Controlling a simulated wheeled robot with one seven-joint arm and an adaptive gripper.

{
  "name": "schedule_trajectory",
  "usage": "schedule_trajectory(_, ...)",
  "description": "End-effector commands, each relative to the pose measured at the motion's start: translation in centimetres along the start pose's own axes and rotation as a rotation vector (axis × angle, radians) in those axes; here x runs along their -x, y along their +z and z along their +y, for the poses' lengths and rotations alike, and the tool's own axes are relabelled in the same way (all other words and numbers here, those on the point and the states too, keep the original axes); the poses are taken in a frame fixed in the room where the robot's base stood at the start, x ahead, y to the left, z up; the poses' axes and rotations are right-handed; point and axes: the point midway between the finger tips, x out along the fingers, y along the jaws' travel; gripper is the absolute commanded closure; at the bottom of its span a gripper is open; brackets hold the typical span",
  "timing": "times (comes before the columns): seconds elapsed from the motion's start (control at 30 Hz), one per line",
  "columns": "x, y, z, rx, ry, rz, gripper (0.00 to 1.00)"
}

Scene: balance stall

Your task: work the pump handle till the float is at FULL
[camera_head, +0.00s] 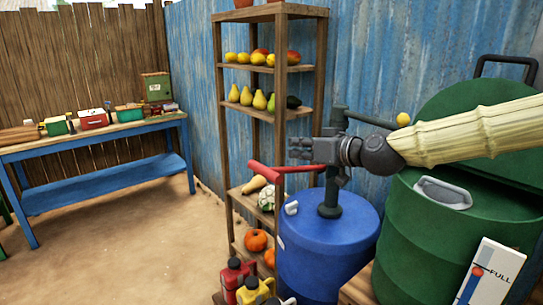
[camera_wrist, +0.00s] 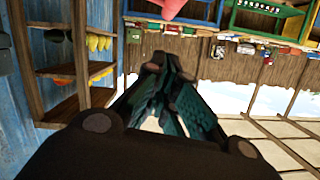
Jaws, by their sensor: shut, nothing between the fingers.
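A dark pump (camera_head: 330,195) stands on top of a blue barrel (camera_head: 325,245). Its red handle (camera_head: 285,168) sticks out to the left. My gripper (camera_head: 293,148) is shut and empty, apart from the handle and just above it in the head view. In the wrist view the closed fingers (camera_wrist: 165,62) point away, and a red piece (camera_wrist: 183,8), probably the handle, shows at the top edge. A white gauge panel (camera_head: 495,265) stands at the lower right. Its red float (camera_head: 478,272) sits above a blue column and looks about level with the FULL label.
A wooden shelf (camera_head: 222,120) with fruit and vegetables stands behind the pump. A green barrel (camera_head: 415,235) is close on the right. Red and yellow cans (camera_head: 235,275) stand at the front. A blue table (camera_head: 100,178) with boxes is at the left; the floor before it is clear.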

Motion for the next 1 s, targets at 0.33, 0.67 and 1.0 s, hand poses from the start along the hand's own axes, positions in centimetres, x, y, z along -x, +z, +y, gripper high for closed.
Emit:
schedule_trajectory(0.33, 0.5, -0.7, 0.2, -0.018, -0.011, 0.003, 1.00)
schedule_trajectory(0.67, 0.0, -0.6, 0.2, -0.018, -0.011, 0.002, 1.00)
schedule_trajectory(1.0, -3.1, -0.7, 0.2, -0.017, -0.010, 0.002, 1.00)
